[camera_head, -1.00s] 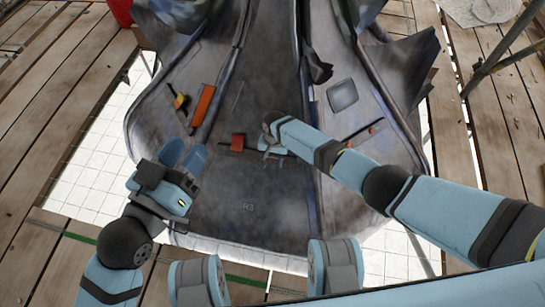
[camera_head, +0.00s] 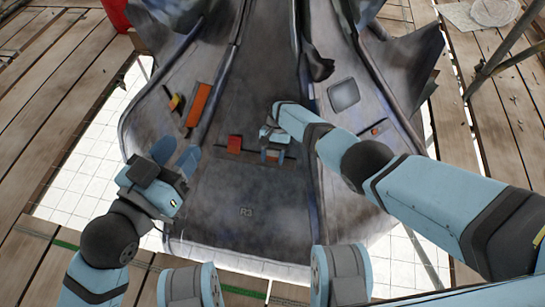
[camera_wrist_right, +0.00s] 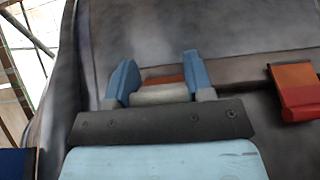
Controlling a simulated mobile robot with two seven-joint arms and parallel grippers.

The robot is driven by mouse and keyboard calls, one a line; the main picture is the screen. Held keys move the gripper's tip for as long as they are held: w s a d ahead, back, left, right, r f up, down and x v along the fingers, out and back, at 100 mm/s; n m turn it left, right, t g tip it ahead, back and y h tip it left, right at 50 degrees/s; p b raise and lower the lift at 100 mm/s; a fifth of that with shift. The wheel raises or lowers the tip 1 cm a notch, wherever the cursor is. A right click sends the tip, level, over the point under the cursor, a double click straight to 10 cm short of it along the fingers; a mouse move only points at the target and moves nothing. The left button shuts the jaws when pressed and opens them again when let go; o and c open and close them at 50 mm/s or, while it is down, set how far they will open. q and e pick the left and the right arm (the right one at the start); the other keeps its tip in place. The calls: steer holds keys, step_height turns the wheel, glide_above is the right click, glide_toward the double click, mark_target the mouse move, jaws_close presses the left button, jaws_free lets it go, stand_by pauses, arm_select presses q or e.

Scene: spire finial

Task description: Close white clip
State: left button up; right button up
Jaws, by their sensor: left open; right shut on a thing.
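My right gripper (camera_head: 273,146) is down at the grey panel, near the middle of the head view. In the right wrist view, its blue fingers (camera_wrist_right: 156,80) stand on both sides of a pale, whitish bar (camera_wrist_right: 160,95), which looks like the white clip, with a brown-orange strip behind it. The gripper is shut on this piece. In the head view the clip is mostly hidden by the gripper, and I cannot tell its angle. My left gripper (camera_head: 176,154) is open and empty above the panel's left side.
A red clip (camera_head: 235,143) sits just left of my right gripper; it also shows in the wrist view (camera_wrist_right: 297,92). An orange clip (camera_head: 198,104) and a yellow piece (camera_head: 174,102) lie further up left. A raised grey square (camera_head: 343,94) is at the right. The panel's lower middle is clear.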

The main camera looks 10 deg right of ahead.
steer(key=o, duration=0.9)
